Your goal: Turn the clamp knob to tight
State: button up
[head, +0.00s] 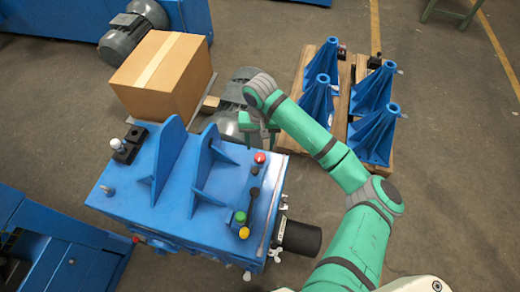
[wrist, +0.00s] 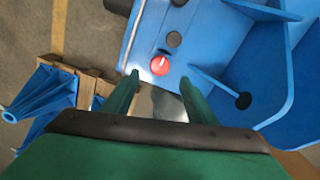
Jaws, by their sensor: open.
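A round red knob (head: 260,157) with a white mark sits at the far end of the control strip on the blue machine (head: 222,228). In the wrist view the red knob (wrist: 159,65) shows just beyond and between my fingertips, with its white mark near its middle. No label is readable, so I cannot tell for sure that it is the clamp knob. My gripper (head: 258,138) is beside the knob's far side in the head view. In the wrist view my gripper (wrist: 158,82) has its two green fingers apart, with nothing between them; they do not appear to touch the knob.
Black, green and yellow controls (head: 243,233) line the same strip. Upright blue plates (head: 172,150) stand on the machine beside it. A black block with a white-topped knob (head: 115,143) is at its left. A cardboard box (head: 163,75) and blue brackets on pallets (head: 318,100) stand beyond.

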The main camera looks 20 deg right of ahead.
notch_tip(320, 180, up, 2)
jog(key=shift+r, duration=0.1)
dwell(0.6)
